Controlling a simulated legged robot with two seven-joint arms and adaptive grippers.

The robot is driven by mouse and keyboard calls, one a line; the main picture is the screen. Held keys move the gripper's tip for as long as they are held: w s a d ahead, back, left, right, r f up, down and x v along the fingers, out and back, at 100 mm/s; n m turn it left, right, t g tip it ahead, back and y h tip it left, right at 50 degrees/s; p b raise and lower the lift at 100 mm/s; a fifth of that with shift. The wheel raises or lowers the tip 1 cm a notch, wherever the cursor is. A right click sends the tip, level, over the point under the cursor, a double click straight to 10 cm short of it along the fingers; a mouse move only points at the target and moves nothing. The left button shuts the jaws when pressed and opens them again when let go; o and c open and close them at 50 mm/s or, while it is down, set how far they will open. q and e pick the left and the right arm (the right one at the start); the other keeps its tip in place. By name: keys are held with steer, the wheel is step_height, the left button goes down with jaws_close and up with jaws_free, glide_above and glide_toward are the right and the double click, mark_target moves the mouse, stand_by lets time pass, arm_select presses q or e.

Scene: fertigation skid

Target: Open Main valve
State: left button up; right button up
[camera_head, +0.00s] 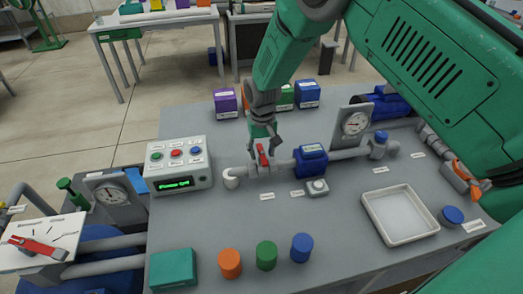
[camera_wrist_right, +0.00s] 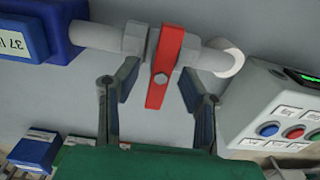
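A valve with a red lever (camera_head: 263,156) sits on the grey pipe in the middle of the skid top; I cannot read which label is its own. In the right wrist view the red lever (camera_wrist_right: 164,68) lies across the pipe. My right gripper (camera_head: 263,134) is right at this lever. In the right wrist view my right gripper (camera_wrist_right: 157,80) is open, with a finger on each side of the lever's near end and gaps between. A second red lever (camera_head: 38,248) lies on a white marked plate at the lower left. My left gripper is not in view.
A control box (camera_head: 178,165) with buttons stands left of the valve, and a blue meter (camera_head: 310,160) right of it.

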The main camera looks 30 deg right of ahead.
steer(key=shift+c, duration=0.4)
steer(key=c, duration=0.7)
jaws_close()
